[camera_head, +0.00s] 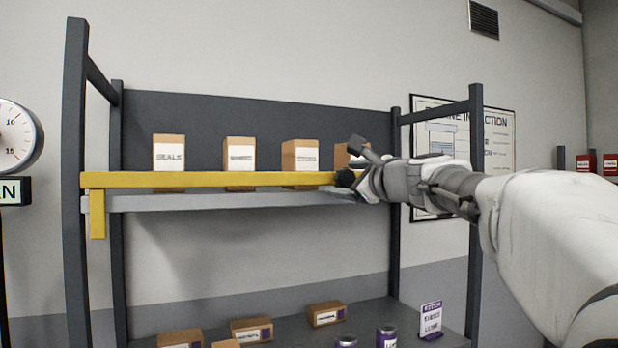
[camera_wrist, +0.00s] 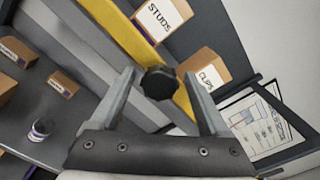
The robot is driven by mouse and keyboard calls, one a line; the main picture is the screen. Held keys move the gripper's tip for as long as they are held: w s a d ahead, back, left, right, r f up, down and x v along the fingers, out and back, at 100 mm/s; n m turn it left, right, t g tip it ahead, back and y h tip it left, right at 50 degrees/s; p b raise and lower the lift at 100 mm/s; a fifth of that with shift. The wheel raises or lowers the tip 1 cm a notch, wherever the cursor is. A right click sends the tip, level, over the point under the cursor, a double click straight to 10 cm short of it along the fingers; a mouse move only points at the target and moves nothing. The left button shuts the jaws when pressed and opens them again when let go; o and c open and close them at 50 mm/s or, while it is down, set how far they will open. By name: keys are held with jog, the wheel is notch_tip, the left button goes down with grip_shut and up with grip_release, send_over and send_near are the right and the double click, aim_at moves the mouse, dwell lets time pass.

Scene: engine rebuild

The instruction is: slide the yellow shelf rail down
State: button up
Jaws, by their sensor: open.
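The yellow shelf rail (camera_head: 215,180) runs along the front of the upper shelf (camera_head: 215,203), in front of several boxes. A short yellow piece hangs down at its left end. In the wrist view the rail (camera_wrist: 118,27) crosses diagonally and bears a dark faceted knob (camera_wrist: 160,84). My gripper (camera_head: 352,181) is at the rail's right part, which it partly hides. In the wrist view my gripper (camera_wrist: 161,76) is open, with one finger on each side of the knob. I cannot tell whether the fingers touch it.
Brown boxes, including a SEALS box (camera_head: 168,153), stand just behind the rail. The lower shelf (camera_head: 285,318) holds boxes, cans and a sign (camera_head: 430,319). Dark posts (camera_head: 74,170) frame the rack. Space between the shelves looks free.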

jog(key=shift+c, duration=0.2)
grip_shut()
dwell(1.2)
